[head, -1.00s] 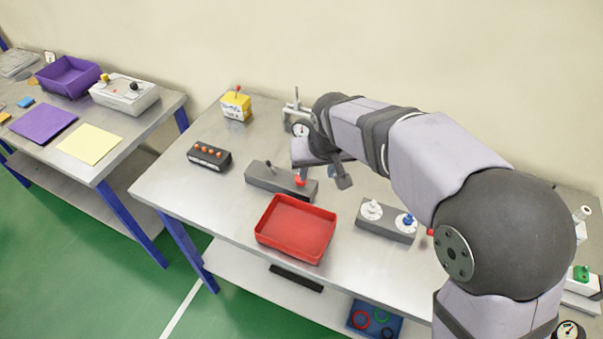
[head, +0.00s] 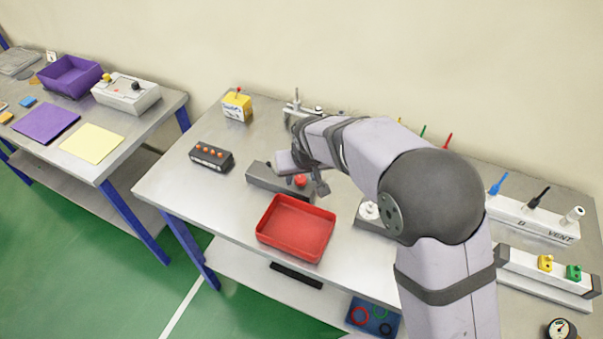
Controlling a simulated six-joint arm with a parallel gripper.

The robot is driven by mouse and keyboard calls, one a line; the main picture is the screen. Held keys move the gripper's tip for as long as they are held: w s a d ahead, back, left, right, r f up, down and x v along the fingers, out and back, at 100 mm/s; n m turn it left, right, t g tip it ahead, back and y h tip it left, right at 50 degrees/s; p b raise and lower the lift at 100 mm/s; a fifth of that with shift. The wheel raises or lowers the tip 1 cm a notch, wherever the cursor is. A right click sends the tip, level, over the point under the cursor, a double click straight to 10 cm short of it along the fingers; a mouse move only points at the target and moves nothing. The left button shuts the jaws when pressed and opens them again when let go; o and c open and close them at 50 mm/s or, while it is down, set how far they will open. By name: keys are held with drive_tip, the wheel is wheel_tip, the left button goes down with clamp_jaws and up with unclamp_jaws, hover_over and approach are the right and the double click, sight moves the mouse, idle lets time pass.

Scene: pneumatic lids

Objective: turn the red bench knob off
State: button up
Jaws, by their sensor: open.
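A red knob (head: 300,181) sits on the right part of a long dark grey block (head: 262,180) on the bench. My gripper (head: 310,176) is open, low over the right end of this block, just behind and right of the red knob. One dark finger shows right of the knob; the other finger is hard to make out. I cannot tell whether the gripper touches the knob, or which way the knob is turned.
A red tray (head: 268,243) stands in front of the block. A black box with orange buttons (head: 211,156) is to the left, a yellow box (head: 237,106) behind. A white-knobbed block (head: 372,222) is partly hidden by my arm. Valve manifolds (head: 535,222) stand at the right.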

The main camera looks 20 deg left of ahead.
drive_tip(key=shift+w+f, duration=0.1)
drive_tip(key=shift+f, duration=0.2)
drive_tip(key=shift+c, duration=0.4)
drive_tip(key=c, duration=1)
